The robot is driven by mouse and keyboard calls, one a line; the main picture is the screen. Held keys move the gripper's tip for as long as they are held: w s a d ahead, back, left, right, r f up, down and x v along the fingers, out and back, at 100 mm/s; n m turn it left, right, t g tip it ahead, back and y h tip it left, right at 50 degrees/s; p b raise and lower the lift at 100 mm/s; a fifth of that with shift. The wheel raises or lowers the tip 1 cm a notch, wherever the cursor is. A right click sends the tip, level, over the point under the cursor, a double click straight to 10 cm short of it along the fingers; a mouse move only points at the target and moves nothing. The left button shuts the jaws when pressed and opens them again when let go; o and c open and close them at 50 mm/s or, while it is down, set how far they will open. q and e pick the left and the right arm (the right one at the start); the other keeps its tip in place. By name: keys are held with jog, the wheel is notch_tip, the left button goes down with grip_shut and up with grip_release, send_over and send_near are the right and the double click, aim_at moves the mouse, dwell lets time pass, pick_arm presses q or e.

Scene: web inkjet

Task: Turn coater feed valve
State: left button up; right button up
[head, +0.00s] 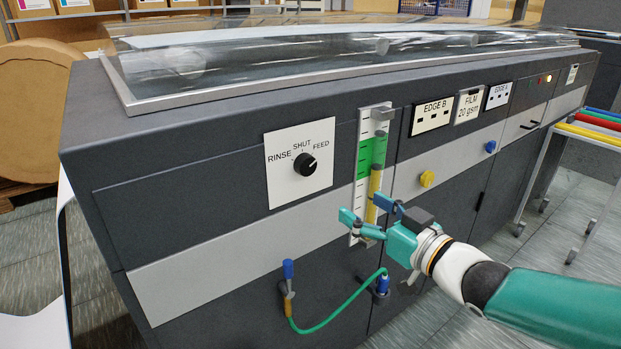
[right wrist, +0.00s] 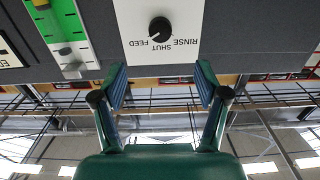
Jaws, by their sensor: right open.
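The coater feed valve is a round black knob (head: 305,164) on a white plate (head: 288,188) marked RINSE, SHUT and FEED, on the front of a dark grey machine. Its small white mark appears to point to the FEED side. The knob also shows upside down in the right wrist view (right wrist: 160,29), beyond the gap between my fingers. My right gripper (head: 364,212) is open and empty, below and right of the knob in the head view and apart from it. Its spread fingers show in the wrist view (right wrist: 160,80). My left gripper is not in view.
A vertical gauge (head: 364,160) with a green band stands right of the plate. A green hose (head: 335,317) loops below. A yellow button (head: 427,179) and blue button (head: 490,146) are farther right. A clear cover (head: 300,60) tops the machine; a cart stands at right.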

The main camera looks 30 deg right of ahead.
jog(key=p, duration=0.1)
send_near(309, 169)
jog(key=w, duration=0.3)
jog(key=w+a, duration=0.1)
jog(key=w, duration=0.5)
jog(key=shift+w+a+f, duration=0.1)
jog(key=shift+w+a, duration=0.1)
jog(key=shift+w, duration=0.15)
